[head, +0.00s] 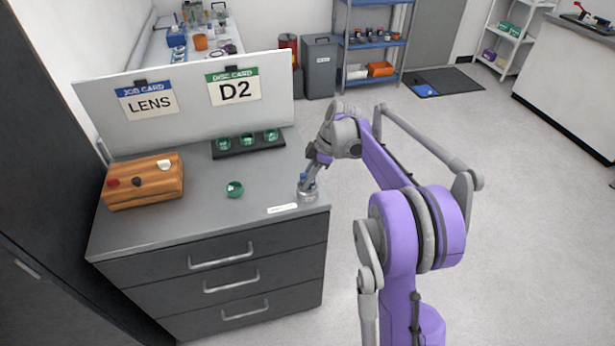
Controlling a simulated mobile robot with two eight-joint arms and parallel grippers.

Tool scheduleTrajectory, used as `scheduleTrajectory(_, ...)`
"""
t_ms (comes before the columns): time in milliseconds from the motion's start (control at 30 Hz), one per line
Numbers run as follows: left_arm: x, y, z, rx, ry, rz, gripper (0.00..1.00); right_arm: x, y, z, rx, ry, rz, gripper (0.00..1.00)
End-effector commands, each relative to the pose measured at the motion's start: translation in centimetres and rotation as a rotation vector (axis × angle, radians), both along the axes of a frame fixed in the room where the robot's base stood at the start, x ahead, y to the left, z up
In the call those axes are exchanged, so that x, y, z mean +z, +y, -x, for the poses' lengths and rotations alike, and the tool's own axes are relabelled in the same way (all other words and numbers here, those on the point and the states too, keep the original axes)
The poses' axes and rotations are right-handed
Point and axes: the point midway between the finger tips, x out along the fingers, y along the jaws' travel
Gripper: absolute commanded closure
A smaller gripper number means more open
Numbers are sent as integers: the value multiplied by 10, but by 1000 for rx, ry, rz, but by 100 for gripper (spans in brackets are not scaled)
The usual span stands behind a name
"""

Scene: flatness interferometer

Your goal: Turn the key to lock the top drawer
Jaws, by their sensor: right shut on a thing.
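The grey drawer cabinet has three drawers with bar handles, and the top drawer (170,267) looks closed. A round metal lock (308,196) stands on the right front corner of the cabinet top, beside a small white label (282,209). My right gripper (306,184) reaches down to this lock from above and is shut on the key, of which a small bluish part shows. The fingers hide most of the key, so I cannot tell its turn angle. My left gripper is not in view.
A green cup-like piece (235,188) sits mid-top. A wooden box (144,182) with knobs stands left, and a black rack (247,145) of green pieces stands behind. A white board (190,105) with LENS and D2 cards closes the back.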

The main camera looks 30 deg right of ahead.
Motion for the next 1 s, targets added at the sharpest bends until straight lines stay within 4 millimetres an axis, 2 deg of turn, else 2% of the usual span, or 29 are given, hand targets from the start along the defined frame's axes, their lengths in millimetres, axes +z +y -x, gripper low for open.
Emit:
scheduleTrajectory(100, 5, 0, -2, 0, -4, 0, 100, 1, 0, -1, 97, 0, 0, 100)
scheduleTrajectory(367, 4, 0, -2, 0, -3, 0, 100, 0, 0, 0, 118, -1, 1, 100)
scheduleTrajectory(400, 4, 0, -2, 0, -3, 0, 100, 0, 0, 0, 118, -1, 1, 74)
scheduleTrajectory(567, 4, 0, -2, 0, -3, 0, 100, 0, 0, 0, 117, 0, 1, 46)
scheduleTrajectory(867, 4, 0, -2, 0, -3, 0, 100, 2, 0, 0, 116, 0, 0, 46)
scheduleTrajectory(1000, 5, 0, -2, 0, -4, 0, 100, 13, -5, 1, 115, -1, 0, 46)
